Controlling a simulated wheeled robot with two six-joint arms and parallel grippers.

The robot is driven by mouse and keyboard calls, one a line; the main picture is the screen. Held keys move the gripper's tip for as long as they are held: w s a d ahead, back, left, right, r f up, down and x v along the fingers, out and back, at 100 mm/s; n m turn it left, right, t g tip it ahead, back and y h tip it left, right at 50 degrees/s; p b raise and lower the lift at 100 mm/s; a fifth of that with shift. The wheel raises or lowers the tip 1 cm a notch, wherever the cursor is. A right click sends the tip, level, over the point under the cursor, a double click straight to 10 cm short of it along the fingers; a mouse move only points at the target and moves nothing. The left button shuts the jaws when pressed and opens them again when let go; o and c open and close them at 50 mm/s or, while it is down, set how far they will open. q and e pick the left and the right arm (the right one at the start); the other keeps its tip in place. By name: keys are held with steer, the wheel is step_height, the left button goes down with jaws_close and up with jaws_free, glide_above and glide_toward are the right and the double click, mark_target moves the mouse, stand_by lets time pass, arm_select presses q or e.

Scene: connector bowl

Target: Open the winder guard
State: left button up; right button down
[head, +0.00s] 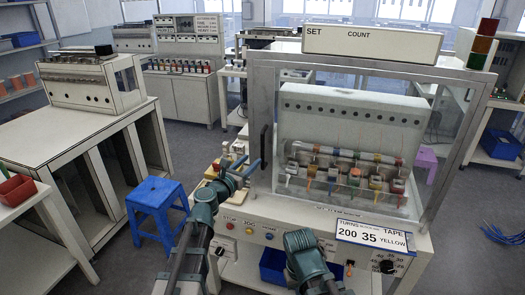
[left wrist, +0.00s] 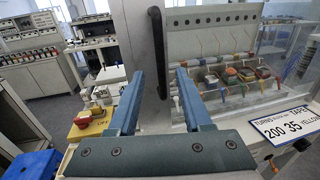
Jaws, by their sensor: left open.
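The winder guard is a clear pane in a grey metal frame (head: 262,95) across the front of the winding machine. It looks closed. A dark upright bar handle (head: 264,147) is on its left side. In the left wrist view the handle (left wrist: 158,50) stands just beyond and between the fingertips. My left gripper (head: 248,164) is open and empty, left of and slightly below the handle, its blue fingers (left wrist: 159,76) pointing at the frame. I see no contact. A teal joint of my right arm (head: 305,250) shows low in front of the machine; its fingers are not visible.
Behind the pane is a row of coloured bobbins (head: 345,178). Below are the control panel (head: 260,230) and a white sign (head: 373,235). A yellow switch box (left wrist: 90,124) is left of the gripper. A blue stool (head: 155,205) stands on the floor at left.

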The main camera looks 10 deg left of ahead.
mark_target(262, 151)
arm_select(q)
steer(key=x, duration=0.9)
jaws_close()
stand_by(1.3)
